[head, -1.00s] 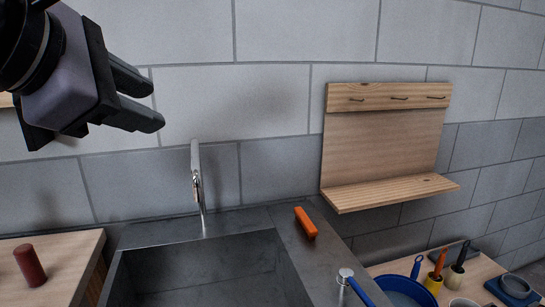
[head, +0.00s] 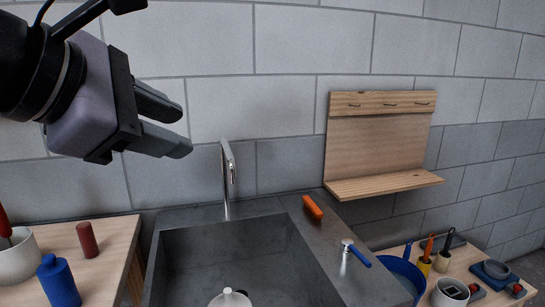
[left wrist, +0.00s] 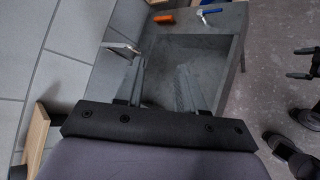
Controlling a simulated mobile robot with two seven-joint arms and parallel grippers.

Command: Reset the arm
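My left gripper (head: 178,124) is raised in front of the tiled wall at the upper left of the head view. Its two dark fingers are apart with nothing between them. In the left wrist view its fingers (left wrist: 162,84) also stand apart and empty, with the sink behind them. Two dark prongs at the right edge of the left wrist view look like my right gripper (left wrist: 301,63). They are apart with nothing seen between them. The right gripper is not in the head view.
Below are the sink (head: 190,262) and tap (head: 227,175). An orange block (head: 312,207) and a blue-handled tool (head: 356,254) lie on its right ledge. A wooden rack (head: 380,140) hangs on the wall. Side tables hold a red cylinder (head: 87,240), blue bottle (head: 58,281) and blue pan (head: 402,272).

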